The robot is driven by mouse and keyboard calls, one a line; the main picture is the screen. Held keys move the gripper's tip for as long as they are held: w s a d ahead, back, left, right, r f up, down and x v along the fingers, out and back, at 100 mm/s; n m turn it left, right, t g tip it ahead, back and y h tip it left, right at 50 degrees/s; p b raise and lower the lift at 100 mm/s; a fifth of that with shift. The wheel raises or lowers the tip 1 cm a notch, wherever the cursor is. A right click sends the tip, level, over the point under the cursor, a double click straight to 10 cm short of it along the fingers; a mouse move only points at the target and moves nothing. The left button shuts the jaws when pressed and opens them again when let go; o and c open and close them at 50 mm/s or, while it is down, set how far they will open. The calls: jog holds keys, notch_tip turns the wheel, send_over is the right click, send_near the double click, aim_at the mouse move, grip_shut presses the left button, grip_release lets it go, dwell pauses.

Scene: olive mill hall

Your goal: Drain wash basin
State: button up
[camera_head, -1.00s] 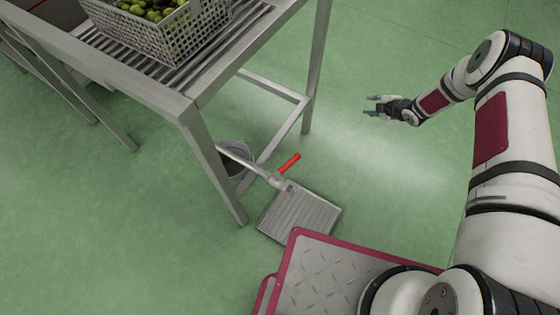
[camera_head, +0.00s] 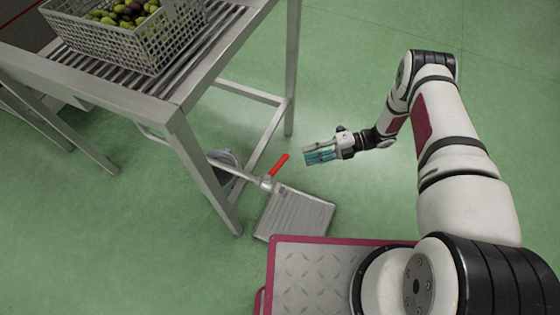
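A red lever handle (camera_head: 278,165) sits on a grey drain pipe with a valve (camera_head: 267,183), low beside the table leg. The pipe comes from under the steel table. A grated floor drain (camera_head: 296,216) lies just below the pipe's end. No water shows at the pipe's end. My gripper (camera_head: 308,154) is to the right of the red handle, a short way from it in the picture and not visibly touching it. Its fingers look teal and point left; their gap is too small to judge. The basin itself is not clearly seen.
The slatted steel table (camera_head: 172,108) carries a perforated crate (camera_head: 150,62) of olives at upper left. Its legs and lower bar stand close to the pipe. A grey bucket (camera_head: 224,163) is behind the pipe. Green floor (camera_head: 350,60) is open behind and right.

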aim_at(282, 160)
jog(key=b+x, duration=0.1)
jog(key=x, duration=0.9)
jog(key=shift+a+f, duration=0.15)
jog(key=shift+c, duration=0.4)
jog(key=shift+w, duration=0.1)
grip_shut()
